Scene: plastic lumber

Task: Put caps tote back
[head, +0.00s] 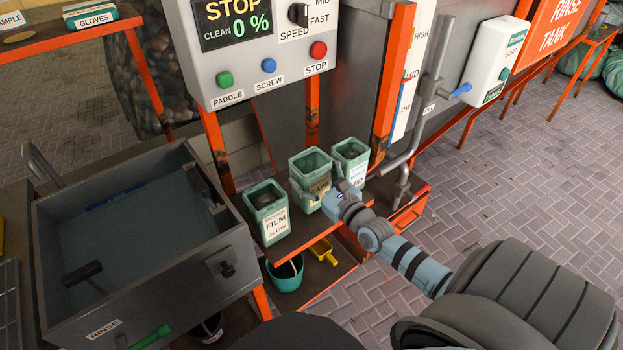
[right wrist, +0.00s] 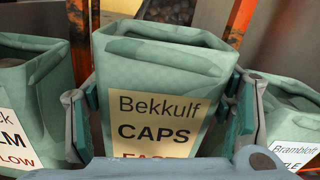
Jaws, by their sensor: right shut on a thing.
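The caps tote (head: 311,164) is a pale green, open-topped bin with a cream label. It appears upright, between two similar totes at the orange-edged shelf (head: 338,262). In the right wrist view the caps tote (right wrist: 160,75) fills the middle, its label reading "Bekkulf CAPS". My right gripper (right wrist: 163,118) is shut on it, with one finger pad against each side. In the head view the right gripper (head: 322,198) reaches it from the front right. The tote's base is hidden by the gripper, so I cannot tell whether it touches the shelf. My left gripper is not in view.
The film tote (head: 267,222) stands to the left and another labelled tote (head: 350,170) close to the right. A grey rinse basin (head: 140,230) is at left. A teal bucket (head: 286,277) and a yellow scoop (head: 323,250) are lower down. A control panel (head: 262,50) hangs above.

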